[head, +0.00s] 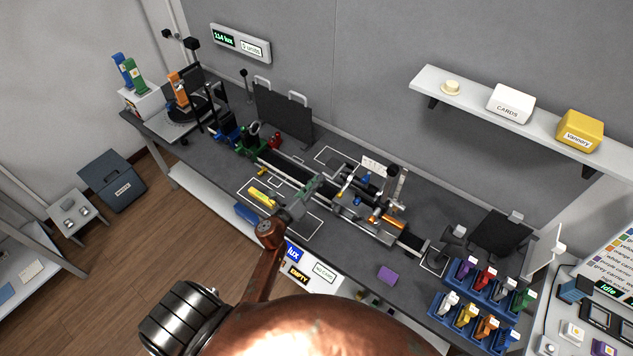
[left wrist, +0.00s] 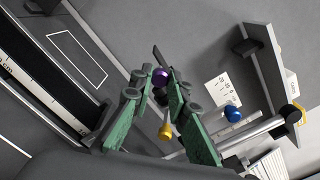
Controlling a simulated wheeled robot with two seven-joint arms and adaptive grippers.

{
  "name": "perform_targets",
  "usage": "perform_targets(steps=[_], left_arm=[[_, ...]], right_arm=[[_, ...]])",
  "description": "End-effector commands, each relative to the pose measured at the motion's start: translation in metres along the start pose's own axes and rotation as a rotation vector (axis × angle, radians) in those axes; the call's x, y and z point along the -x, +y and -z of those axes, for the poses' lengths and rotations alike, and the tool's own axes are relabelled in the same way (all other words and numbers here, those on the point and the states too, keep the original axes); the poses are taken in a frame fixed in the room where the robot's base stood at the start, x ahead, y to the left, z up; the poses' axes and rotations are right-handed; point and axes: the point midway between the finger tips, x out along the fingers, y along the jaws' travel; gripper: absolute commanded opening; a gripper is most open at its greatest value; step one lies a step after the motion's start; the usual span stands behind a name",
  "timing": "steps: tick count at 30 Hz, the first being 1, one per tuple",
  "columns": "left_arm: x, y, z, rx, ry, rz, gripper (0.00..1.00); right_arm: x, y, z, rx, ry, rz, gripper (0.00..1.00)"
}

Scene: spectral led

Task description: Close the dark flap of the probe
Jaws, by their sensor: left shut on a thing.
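My left gripper (head: 310,186) reaches over the black rail on the bench, beside a small assembly with blue and yellow knobs (head: 347,184), which I take to be the probe. In the left wrist view its green fingers (left wrist: 164,72) are closed together around a small purple knob (left wrist: 161,77). A thin dark piece (left wrist: 158,54) sticks out just past the fingertips; it may be the dark flap, but I cannot tell how it joins the knob or whether it stands open. A yellow knob (left wrist: 166,130) shows between the fingers, and a blue knob (left wrist: 234,115) lies to the right.
The black rail (head: 285,173) with its scale runs along the dark bench. An orange part (head: 386,221) and a post (head: 397,187) stand to the right. Blue racks (head: 466,294) of coloured carriers stand at the right end.

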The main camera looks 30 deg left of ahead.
Motion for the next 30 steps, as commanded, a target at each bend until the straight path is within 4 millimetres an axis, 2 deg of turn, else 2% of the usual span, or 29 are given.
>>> perform_targets(steps=[14, 30], left_arm=[[0.000, 0.003, 0.002, 0.077, 0.000, -0.001, 0.00], [0.000, 0.011, 0.018, 0.536, 0.001, -0.001, 0.00]], right_arm=[[-0.001, 0.003, -0.001, 0.001, -0.001, -0.003, 0.40], [-0.003, -0.001, 0.000, -0.001, 0.000, 0.001, 0.40]])
